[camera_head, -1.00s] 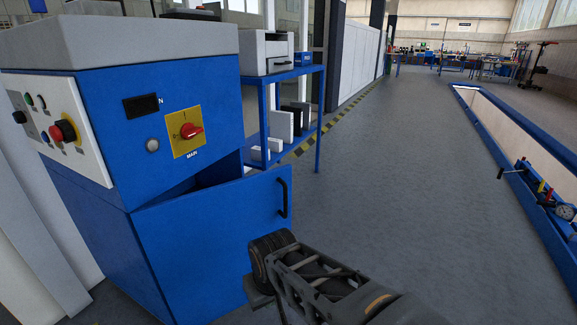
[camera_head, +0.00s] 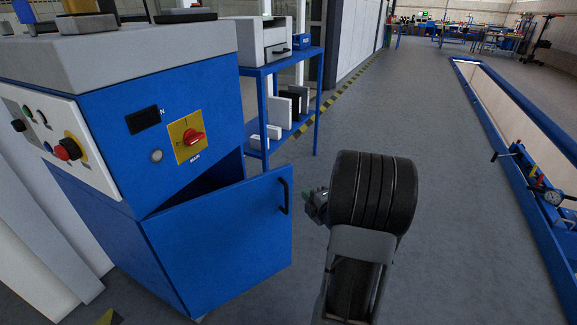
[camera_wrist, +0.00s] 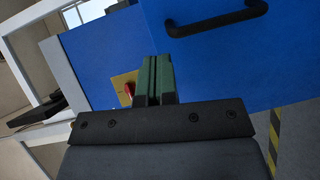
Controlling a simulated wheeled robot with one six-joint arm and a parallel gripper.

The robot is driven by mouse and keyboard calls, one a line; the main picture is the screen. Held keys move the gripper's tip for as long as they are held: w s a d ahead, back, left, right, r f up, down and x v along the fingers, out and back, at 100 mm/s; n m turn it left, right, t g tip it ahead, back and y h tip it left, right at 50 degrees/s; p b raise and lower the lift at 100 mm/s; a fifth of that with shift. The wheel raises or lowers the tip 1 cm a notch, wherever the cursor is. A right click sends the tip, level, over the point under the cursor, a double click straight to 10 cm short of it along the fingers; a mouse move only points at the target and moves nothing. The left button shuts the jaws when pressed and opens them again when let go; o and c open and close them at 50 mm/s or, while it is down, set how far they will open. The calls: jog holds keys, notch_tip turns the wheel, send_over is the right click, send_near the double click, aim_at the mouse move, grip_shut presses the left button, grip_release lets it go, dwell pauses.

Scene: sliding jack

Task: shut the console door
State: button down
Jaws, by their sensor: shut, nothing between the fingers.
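The blue console (camera_head: 95,95) stands at the left in the head view. Its blue door (camera_head: 220,245) hangs ajar, swung outward, with a dark gap above its top edge. A black handle (camera_head: 284,196) is near the door's free edge. In the wrist view the door (camera_wrist: 215,50) fills much of the picture, with the handle (camera_wrist: 215,25) at the top. My gripper (camera_head: 312,205) is to the right of the door's free edge, apart from the handle. Its green fingers (camera_wrist: 157,75) are together and empty in the wrist view.
A red main switch (camera_head: 192,137) on a yellow plate sits above the door. A blue shelf rack (camera_head: 318,100) with a printer (camera_head: 264,45) stands behind. A blue-edged pit (camera_head: 520,110) lies at the right. The grey floor (camera_head: 440,200) between is clear.

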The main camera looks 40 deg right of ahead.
jog(key=s+n+t, duration=0.1)
jog(key=b, duration=0.1)
send_near(284, 169)
jog(key=shift+n+y, duration=0.3)
jog(key=shift+y, duration=0.1)
jog(key=w, duration=0.5)
jog(key=w+d, duration=0.1)
jog(key=w, duration=0.1)
jog(key=shift+w, duration=0.25)
